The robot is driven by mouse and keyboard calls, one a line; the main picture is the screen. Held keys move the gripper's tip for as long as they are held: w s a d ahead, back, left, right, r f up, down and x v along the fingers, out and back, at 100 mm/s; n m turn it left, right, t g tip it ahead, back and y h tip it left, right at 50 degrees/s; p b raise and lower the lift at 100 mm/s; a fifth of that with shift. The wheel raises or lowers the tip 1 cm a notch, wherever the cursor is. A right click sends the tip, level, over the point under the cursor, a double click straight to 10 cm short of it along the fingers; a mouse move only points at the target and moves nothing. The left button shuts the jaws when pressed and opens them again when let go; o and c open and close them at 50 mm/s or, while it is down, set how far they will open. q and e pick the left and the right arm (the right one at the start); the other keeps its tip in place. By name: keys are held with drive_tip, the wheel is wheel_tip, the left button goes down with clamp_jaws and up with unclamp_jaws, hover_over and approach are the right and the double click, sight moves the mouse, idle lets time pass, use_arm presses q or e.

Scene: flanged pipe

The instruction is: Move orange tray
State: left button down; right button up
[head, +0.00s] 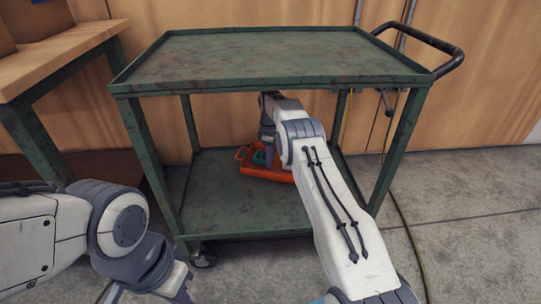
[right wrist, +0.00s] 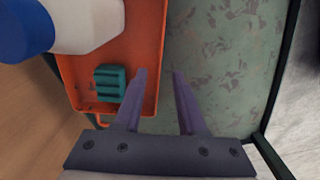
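The orange tray (head: 266,173) sits on the lower shelf of the green cart, partly hidden behind my right arm in the head view. In the right wrist view the tray (right wrist: 144,40) holds a teal block (right wrist: 109,83) and a white bottle with a blue cap (right wrist: 85,22). My right gripper (right wrist: 160,73) is open, with nothing clamped. In that view the tray's side wall shows between its two fingers; contact cannot be told. In the head view the right gripper (head: 266,141) is at the tray, mostly hidden by its wrist. My left gripper is out of view.
The cart's upper shelf (head: 265,55) is empty and hangs over my right arm. Green legs bound the lower shelf (head: 225,208), whose front part is bare. A wooden bench (head: 60,50) stands at left. A cable (head: 408,225) lies on the floor at right.

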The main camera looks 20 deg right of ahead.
sight(276, 172)
wheel_tip(276, 172, down, 8)
drive_tip(key=b, duration=0.3)
drive_tip(key=shift+r+b, duration=0.15)
drive_tip(key=shift+b, duration=0.15)
clamp_jaws()
idle(1.0)
